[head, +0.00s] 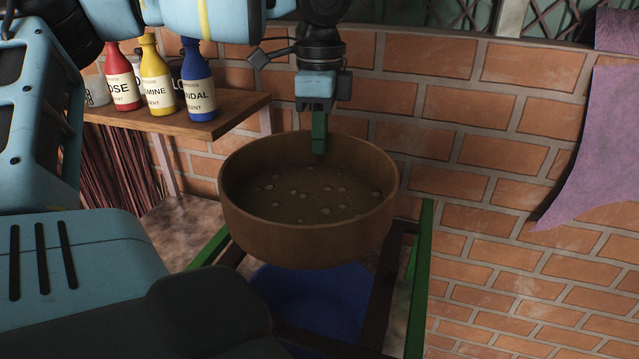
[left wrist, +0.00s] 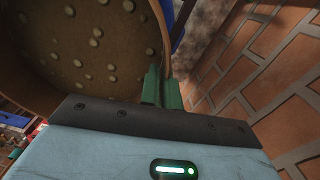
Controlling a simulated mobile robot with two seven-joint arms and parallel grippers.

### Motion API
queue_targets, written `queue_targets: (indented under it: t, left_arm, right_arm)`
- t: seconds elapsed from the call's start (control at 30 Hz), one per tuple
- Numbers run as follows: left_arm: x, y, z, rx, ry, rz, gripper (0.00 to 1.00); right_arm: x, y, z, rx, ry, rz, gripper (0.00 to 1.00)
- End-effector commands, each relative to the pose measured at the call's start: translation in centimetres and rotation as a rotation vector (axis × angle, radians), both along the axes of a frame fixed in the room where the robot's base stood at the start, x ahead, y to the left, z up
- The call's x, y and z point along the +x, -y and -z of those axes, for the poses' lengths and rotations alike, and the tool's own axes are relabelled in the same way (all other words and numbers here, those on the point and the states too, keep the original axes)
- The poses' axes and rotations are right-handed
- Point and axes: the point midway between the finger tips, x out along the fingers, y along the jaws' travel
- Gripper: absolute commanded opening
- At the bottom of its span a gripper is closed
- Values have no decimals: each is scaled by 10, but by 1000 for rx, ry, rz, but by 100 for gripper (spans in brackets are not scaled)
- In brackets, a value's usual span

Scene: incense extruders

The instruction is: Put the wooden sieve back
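The wooden sieve (head: 308,240) is a round brown bowl with several pale spots on its inner floor. It is in the middle of the head view, above a blue bucket (head: 318,300). My left gripper (head: 319,140) comes down from above at the sieve's far rim. Its green fingers (left wrist: 162,88) are close together with the sieve's wall (left wrist: 150,22) between them in the left wrist view, so it looks shut on the rim. Part of the fingers is hidden by the rim. My right gripper is not in view.
A stand with green posts (head: 420,270) and dark bars surrounds the bucket. A wooden shelf (head: 235,110) at the left holds red (head: 122,80), yellow (head: 157,80) and blue (head: 197,85) bottles. A brick wall (head: 480,170) is close behind. A purple cloth (head: 595,150) hangs at the right.

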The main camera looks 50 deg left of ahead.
Motion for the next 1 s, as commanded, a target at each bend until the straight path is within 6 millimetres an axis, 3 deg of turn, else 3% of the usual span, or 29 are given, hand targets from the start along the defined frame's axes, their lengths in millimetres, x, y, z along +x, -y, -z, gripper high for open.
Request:
queue_targets:
  t: [0.2,0.5,0.8,1.0]
  left_arm:
    - [0,1,36,-2,-1,1,0]
    - [0,0,46,-1,1,0,0]
    - [-1,0,89,-1,-2,1,0]
    - [0,0,99,-1,2,1,0]
  right_arm:
    - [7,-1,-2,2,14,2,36]
    - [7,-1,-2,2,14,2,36]
    - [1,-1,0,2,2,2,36]
    - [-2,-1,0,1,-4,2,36]
